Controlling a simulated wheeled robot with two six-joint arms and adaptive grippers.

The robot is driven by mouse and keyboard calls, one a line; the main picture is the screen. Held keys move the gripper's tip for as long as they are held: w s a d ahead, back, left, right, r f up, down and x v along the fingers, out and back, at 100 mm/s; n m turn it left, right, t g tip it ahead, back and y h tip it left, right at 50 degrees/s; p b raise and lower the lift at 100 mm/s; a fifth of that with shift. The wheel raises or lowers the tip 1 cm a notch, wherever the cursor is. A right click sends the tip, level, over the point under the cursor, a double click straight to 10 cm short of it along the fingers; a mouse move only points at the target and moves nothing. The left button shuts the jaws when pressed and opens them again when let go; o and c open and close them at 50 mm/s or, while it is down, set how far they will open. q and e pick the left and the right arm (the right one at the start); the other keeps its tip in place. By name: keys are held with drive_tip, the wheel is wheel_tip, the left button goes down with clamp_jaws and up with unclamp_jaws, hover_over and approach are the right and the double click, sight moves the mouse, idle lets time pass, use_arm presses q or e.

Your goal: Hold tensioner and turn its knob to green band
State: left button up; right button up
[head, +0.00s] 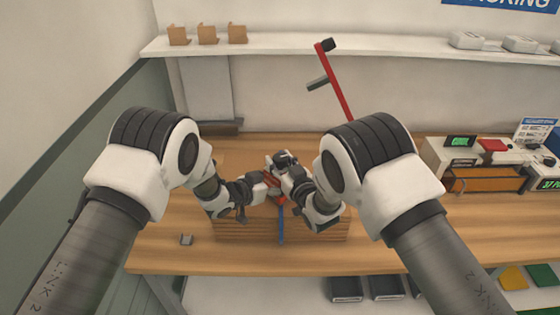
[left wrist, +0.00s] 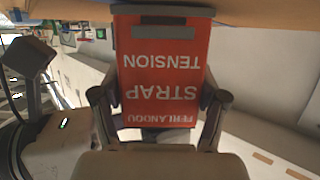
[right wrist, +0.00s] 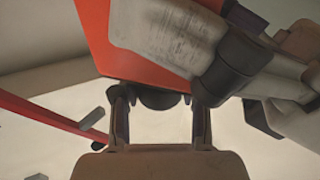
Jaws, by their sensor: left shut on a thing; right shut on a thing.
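The tensioner is an orange-red box (left wrist: 162,75) lettered "STRAP TENSION", upside down in the left wrist view. My left gripper (left wrist: 158,100) is shut on it, one finger along each side. In the head view the tensioner (head: 272,182) is a small red patch between my two grippers, mostly covered by them. My right gripper (right wrist: 158,104) is shut on the dark round knob (right wrist: 158,97) at the edge of the red body (right wrist: 120,50). My right gripper also shows in the head view (head: 282,172). No green band or pointer is visible.
A blue strap (head: 281,225) runs down the front of a slatted wooden block (head: 325,232) on the wooden bench (head: 400,250). A red bar (head: 333,80) with a black end stands behind my right arm. Equipment (head: 480,165) stands on the right.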

drive_tip(key=o, duration=1.2)
drive_tip(key=shift+r, duration=0.1)
drive_tip(key=shift+c, duration=0.2)
drive_tip(key=v, duration=1.2)
